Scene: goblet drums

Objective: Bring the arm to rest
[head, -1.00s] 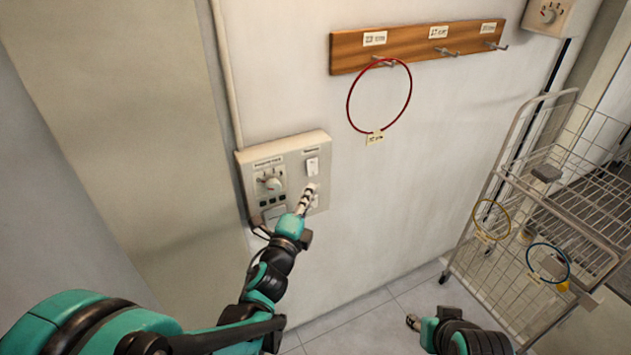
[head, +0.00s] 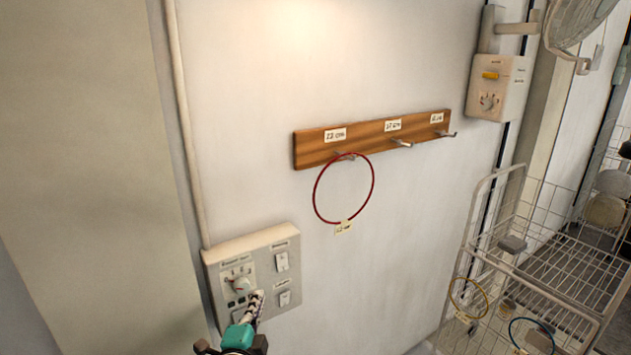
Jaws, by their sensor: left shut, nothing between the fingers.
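My left gripper (head: 256,303) is at the lower left, its fingers shut and empty. I cannot tell whether the fingertips touch the panel. Only the gripper and its wrist show; the rest of my left arm is below the picture. My right gripper is out of view.
A wooden rack (head: 365,141) with labelled hooks is on the wall, and a red ring (head: 316,196) hangs from its left hook. A wire cart (head: 572,262) stands at the right with a yellow ring (head: 484,308) and a blue ring (head: 512,326). A control box (head: 508,84) is at upper right.

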